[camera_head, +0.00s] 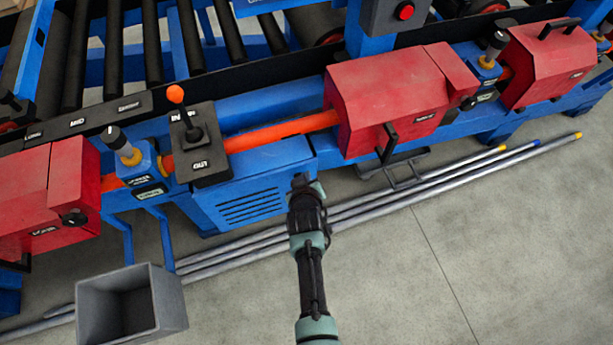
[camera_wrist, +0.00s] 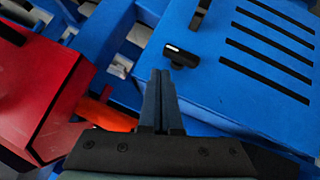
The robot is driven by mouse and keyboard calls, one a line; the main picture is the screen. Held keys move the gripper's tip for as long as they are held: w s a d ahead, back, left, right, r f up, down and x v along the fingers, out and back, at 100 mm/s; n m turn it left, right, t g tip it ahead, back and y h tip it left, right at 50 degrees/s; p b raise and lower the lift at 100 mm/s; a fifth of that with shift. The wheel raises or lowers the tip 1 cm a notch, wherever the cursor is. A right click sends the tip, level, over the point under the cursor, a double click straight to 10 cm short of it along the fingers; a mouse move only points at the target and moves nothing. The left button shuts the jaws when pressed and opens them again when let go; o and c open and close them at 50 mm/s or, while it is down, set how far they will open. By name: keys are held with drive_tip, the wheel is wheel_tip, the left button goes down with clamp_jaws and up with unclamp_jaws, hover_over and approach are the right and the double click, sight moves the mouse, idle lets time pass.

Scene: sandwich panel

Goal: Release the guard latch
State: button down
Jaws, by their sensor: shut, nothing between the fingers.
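The middle red guard (camera_head: 385,90) sits on the blue machine, with a black bar handle (camera_head: 388,143) on its front and a small dark knob (camera_head: 468,103) at its right end. No label I can read marks the guard latch, so I cannot tell which part it is. My gripper (camera_head: 302,182) is shut and empty, below and left of this guard, in front of the blue vented cabinet (camera_head: 250,200). In the wrist view, the closed fingers (camera_wrist: 161,75) point toward a short black peg (camera_wrist: 182,57) on the blue surface. Contact cannot be told. A red guard (camera_wrist: 35,80) fills the left there.
A left red guard (camera_head: 35,195) and a right one (camera_head: 548,65) flank the middle. A black lever box (camera_head: 200,158) stands by the orange bar (camera_head: 285,130). Metal rods (camera_head: 440,180) and a grey bin (camera_head: 170,300) lie on the floor. The lower right floor is clear.

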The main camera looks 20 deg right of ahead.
drive_tip(key=s+r+p, duration=0.5)
drive_tip(key=s+r, duration=0.2)
drive_tip(key=r, duration=0.4)
drive_tip(key=shift+d, duration=0.1)
idle(0.5)
